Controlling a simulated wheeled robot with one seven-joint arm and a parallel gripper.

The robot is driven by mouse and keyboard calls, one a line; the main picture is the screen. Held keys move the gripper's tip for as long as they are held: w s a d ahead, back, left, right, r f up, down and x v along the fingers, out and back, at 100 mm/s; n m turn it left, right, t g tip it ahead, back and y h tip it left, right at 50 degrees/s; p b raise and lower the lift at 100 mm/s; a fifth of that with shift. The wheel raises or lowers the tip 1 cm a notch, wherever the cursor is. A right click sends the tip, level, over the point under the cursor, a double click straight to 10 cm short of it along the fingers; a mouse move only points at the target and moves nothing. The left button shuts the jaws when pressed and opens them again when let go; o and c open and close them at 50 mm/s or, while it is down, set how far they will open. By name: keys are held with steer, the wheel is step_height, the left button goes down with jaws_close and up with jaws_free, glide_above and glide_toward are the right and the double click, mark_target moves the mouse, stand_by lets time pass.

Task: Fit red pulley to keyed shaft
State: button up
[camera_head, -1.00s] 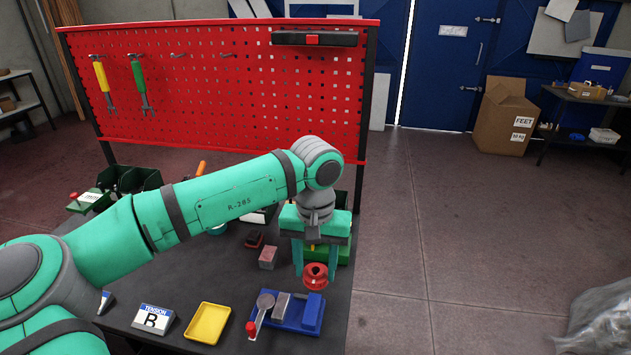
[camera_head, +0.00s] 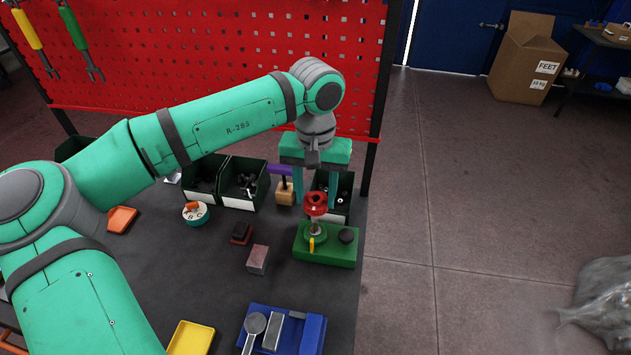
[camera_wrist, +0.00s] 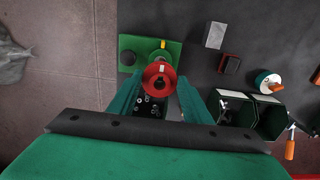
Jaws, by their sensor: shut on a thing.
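The red pulley (camera_head: 316,203) is between the fingertips of my gripper (camera_head: 316,197), which is shut on it. In the wrist view the pulley (camera_wrist: 159,76) is seen from above, with its dark bore and a small pale mark on its upper face. A green base (camera_head: 341,252) lies below it, with a grey round part (camera_head: 317,229) under the pulley, a yellow piece (camera_head: 311,245) in front and a black knob (camera_head: 348,236) at right. The pulley appears above the grey part. The shaft is mostly hidden, so I cannot tell whether they touch.
Dark bins (camera_head: 241,182) with small parts stand behind and left, near the red pegboard (camera_head: 270,60). A purple-handled tool (camera_head: 284,186) stands beside my gripper. A grey-red block (camera_head: 257,259) and a blue tray (camera_head: 312,335) lie nearer.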

mark_target(316, 202)
steer(key=shift+s, duration=0.1)
stand_by(0.3)
steer(key=shift+f, duration=0.15)
steer(key=shift+s+f, duration=0.1)
steer(key=shift+f, duration=1.6)
steer(key=shift+a, duration=0.1)
